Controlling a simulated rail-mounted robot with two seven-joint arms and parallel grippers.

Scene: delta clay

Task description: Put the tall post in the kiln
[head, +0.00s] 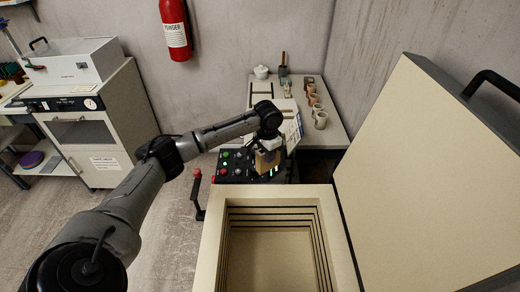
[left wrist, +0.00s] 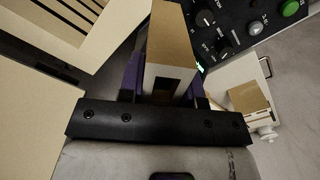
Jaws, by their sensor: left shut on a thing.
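My left gripper (head: 267,147) is shut on the tall post (head: 266,161), a tan block held above the control panel, just beyond the kiln's far edge. In the left wrist view the post (left wrist: 173,35) sits between the fingers of my left gripper (left wrist: 168,88), with a dark square opening in its near end. The kiln (head: 211,240) is open at the bottom centre, with a stepped, cream-coloured chamber that looks empty. Its rim also shows in the left wrist view (left wrist: 112,45). My right gripper is not in view.
The raised kiln lid (head: 425,180) stands on the right. A control panel (head: 231,172) with lit buttons and a red-handled lever (head: 197,190) lie beyond and left of the kiln. A table (head: 335,132) with several cups is at the back.

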